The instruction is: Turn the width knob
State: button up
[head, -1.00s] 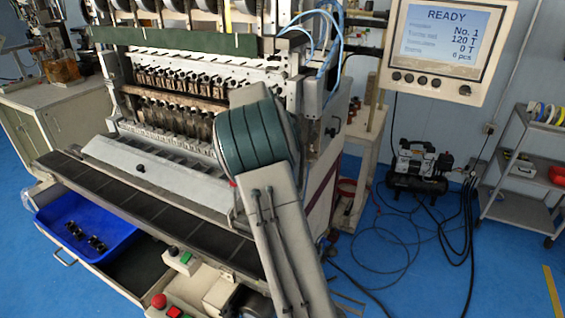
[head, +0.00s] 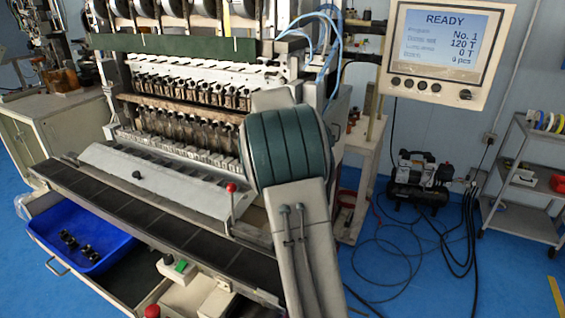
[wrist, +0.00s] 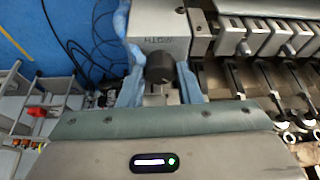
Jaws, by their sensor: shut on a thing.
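The dark round width knob (wrist: 160,66) is in the wrist view, on a light grey block (wrist: 158,25) whose printed label appears upside down and is too small to read surely. My gripper (wrist: 159,83) has a blue finger on each side of the knob and is shut on it. The knob's pointer mark cannot be made out. In the head view my arm hides the gripper and the knob.
The coil winder (head: 180,90) fills the left and middle, with a red-tipped lever (head: 231,188) beside my arm. A screen (head: 448,45) reads READY. A blue bin (head: 105,262) sits in an open drawer. A compressor (head: 420,180) and cart (head: 520,220) stand right on open floor.

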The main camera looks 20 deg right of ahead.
jog(key=o, duration=1)
jog(key=b+v, duration=0.1)
jog(key=v, duration=1.3)
jog(key=shift+a+f, duration=0.1)
jog(key=s+a+f+n+y, duration=0.1)
jog(key=s+a+f+n, duration=0.2)
jog(key=s, duration=0.7)
jog(key=s+a+f+n+y, duration=0.1)
jog(key=s+a+f+n, duration=0.2)
jog(key=s+a+f, duration=0.3)
jog(key=s+a+f+n+y, duration=0.1)
jog(key=s+a+f+n, duration=0.2)
jog(key=s, duration=1.2)
jog(key=shift+s+a+f, duration=0.15)
jog(key=shift+a+f, duration=0.5)
jog(key=shift+a, duration=0.05)
jog(key=shift+s+a+f, duration=0.1)
jog(key=shift+a+f, duration=0.6)
jog(key=shift+a, duration=0.05)
